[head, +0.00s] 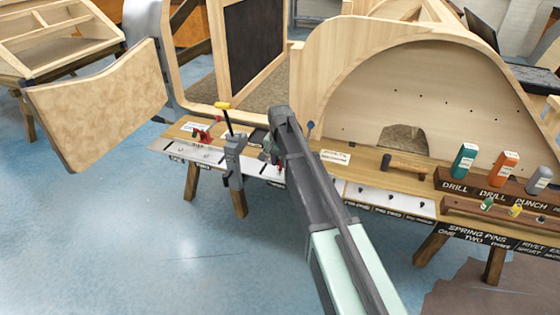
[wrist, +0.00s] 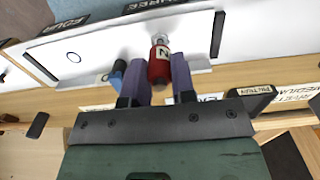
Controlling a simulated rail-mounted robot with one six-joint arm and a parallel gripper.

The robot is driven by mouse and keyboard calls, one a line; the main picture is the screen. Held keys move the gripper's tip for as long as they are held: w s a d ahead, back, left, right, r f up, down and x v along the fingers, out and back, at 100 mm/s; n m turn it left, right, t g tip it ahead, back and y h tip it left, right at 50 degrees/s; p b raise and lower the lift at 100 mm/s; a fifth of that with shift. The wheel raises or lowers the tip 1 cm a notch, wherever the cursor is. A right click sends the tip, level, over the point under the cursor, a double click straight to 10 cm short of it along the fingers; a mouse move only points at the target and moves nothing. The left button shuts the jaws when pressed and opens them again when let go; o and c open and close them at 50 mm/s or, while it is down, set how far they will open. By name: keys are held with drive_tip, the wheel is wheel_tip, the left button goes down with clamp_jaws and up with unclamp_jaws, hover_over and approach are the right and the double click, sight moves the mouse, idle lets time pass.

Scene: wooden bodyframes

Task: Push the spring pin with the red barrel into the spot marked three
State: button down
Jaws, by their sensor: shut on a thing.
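My gripper (wrist: 157,76) is shut on the spring pin with the red barrel (wrist: 160,64), one purple finger on each side. The barrel carries a pale label with a dark character. The pin's silver end (wrist: 160,40) points toward the white plate (wrist: 110,48), near the label THREE (wrist: 155,5). The spot for three is not visible, and I cannot tell whether the pin touches the plate. In the head view my gripper (head: 272,154) is over the bench's middle, and my arm hides much of it.
A circle (wrist: 73,58) by the label FOUR (wrist: 68,24) is clear. A blue object (wrist: 118,72) sits beside the left finger. A grey clamp (head: 234,158) with a yellow handle stands left of my gripper. Green (head: 464,160) and orange (head: 504,166) tools stand in a rack at right.

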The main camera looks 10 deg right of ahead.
sight(280, 160)
drive_tip(key=shift+f+b, duration=1.05)
drive_tip(key=shift+f, duration=0.1)
drive_tip(key=c, duration=0.9)
unclamp_jaws()
drive_tip(key=shift+o, duration=0.2)
drive_tip(key=shift+r, duration=0.15)
wheel_tip(280, 160, up, 11)
drive_tip(key=p, duration=1.1)
drive_tip(key=shift+f, duration=0.2)
